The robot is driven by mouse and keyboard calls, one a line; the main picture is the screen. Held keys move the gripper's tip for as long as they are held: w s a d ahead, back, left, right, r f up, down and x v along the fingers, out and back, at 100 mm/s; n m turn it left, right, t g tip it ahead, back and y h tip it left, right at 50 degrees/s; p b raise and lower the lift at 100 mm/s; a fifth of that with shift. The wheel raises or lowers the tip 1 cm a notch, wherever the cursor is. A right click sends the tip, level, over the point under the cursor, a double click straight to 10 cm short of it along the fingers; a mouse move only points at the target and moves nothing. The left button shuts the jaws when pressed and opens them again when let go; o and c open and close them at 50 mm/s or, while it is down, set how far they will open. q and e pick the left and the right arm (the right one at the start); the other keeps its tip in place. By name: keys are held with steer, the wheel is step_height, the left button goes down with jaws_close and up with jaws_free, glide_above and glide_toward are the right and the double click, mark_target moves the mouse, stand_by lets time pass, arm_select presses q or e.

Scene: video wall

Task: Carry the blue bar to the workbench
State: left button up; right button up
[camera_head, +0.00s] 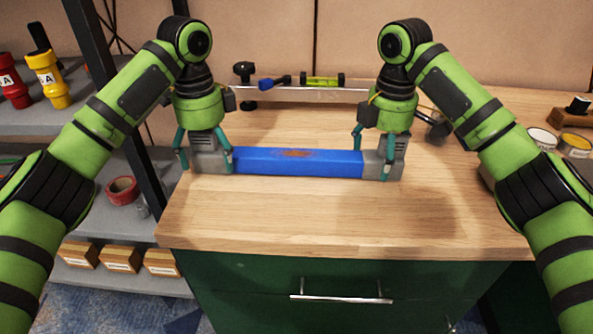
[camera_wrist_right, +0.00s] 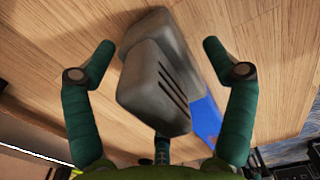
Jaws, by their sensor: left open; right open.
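The blue bar (camera_head: 300,163) lies on the wooden workbench top (camera_head: 330,225), running left to right, with a grey block at each end. My left gripper (camera_head: 203,160) is over the left grey block, fingers apart on either side of it. My right gripper (camera_head: 372,155) is over the right grey block (camera_head: 392,165) in the same way. In the right wrist view the right gripper's fingers (camera_wrist_right: 158,75) are spread, with the slotted grey end block (camera_wrist_right: 155,85) between them and apart from both. Part of the blue bar (camera_wrist_right: 206,118) shows behind the right finger.
Open tins (camera_head: 575,143) stand at the right. A shelf with bottles, a red tape roll (camera_head: 122,190) and small boxes is at the left. The bench front is clear.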

steer(key=shift+r, duration=0.15)
arm_select(q)
step_height(320, 180, up, 12)
steer(key=shift+f, duration=0.2)
arm_select(e)
step_height(320, 180, up, 12)
steer(key=shift+f, duration=0.1)
arm_select(q)
steer(key=shift+s, duration=0.1)
arm_select(e)
steer(key=shift+f, duration=0.1)
stand_by(0.4)
